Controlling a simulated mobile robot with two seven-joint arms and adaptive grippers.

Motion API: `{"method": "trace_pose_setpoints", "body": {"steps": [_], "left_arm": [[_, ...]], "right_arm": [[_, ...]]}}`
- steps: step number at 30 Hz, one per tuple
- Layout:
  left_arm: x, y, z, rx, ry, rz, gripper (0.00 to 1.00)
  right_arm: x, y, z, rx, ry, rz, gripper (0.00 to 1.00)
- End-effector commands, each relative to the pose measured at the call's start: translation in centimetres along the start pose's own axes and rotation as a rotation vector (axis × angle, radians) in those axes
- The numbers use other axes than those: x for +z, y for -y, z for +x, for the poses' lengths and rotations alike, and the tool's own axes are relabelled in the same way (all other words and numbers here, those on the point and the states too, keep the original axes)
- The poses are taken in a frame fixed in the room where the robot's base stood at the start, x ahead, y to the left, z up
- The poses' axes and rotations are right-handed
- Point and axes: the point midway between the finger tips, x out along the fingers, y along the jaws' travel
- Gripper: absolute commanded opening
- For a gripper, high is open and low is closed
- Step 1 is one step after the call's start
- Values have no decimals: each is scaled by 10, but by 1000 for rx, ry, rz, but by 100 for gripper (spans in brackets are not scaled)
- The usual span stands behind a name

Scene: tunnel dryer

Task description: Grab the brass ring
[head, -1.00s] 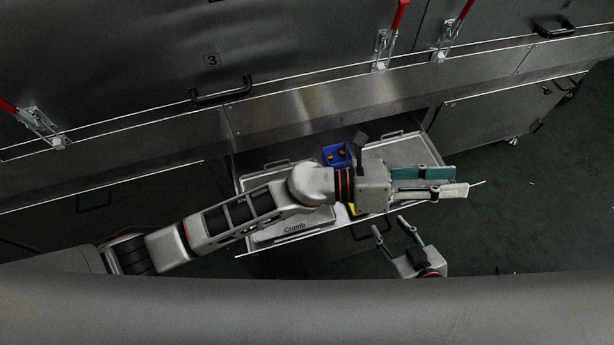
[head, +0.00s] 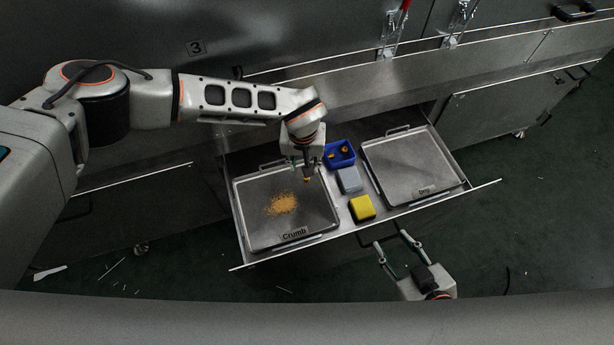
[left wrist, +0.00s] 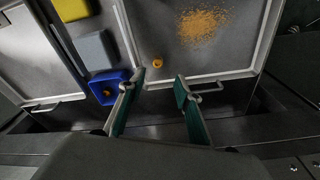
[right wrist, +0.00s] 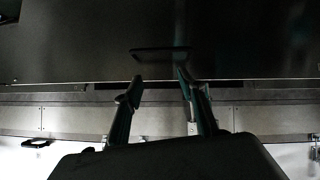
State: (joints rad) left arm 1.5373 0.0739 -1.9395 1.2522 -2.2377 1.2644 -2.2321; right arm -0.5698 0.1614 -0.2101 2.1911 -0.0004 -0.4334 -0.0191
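A small brass-coloured piece, which looks like the brass ring (left wrist: 157,63), sits on the Crumb tray (left wrist: 145,40) near its handle edge; its hole is too small to make out. In the head view the brass ring (head: 307,180) shows just below my left gripper (head: 308,169). In the left wrist view my left gripper (left wrist: 160,82) is open and empty, its fingertips to either side of the ring's line and short of it. My right gripper (head: 391,239) is open and empty in front of the drawer; it also shows open in the right wrist view (right wrist: 158,84).
The dryer front (head: 300,110) stands behind.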

Motion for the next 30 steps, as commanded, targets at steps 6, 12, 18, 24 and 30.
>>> {"method": "trace_pose_setpoints", "body": {"steps": [6, 12, 18, 24, 30], "left_arm": [[1, 1, 24, -4, 2, 4, 34], [2, -2, 38, -2, 3, 2, 34], [6, -6, 70, -1, 8, 2, 34], [3, -5, 78, -2, 0, 3, 34], [2, -5, 76, -2, -2, 3, 16]], "right_arm": [[8, 3, 1, -6, 12, 3, 40], [9, 4, 1, -7, 14, 5, 40], [11, 6, 4, -12, 12, 11, 40], [-1, 4, 5, -10, -9, 8, 40], [-1, 4, 5, -10, -10, 7, 40]]}}
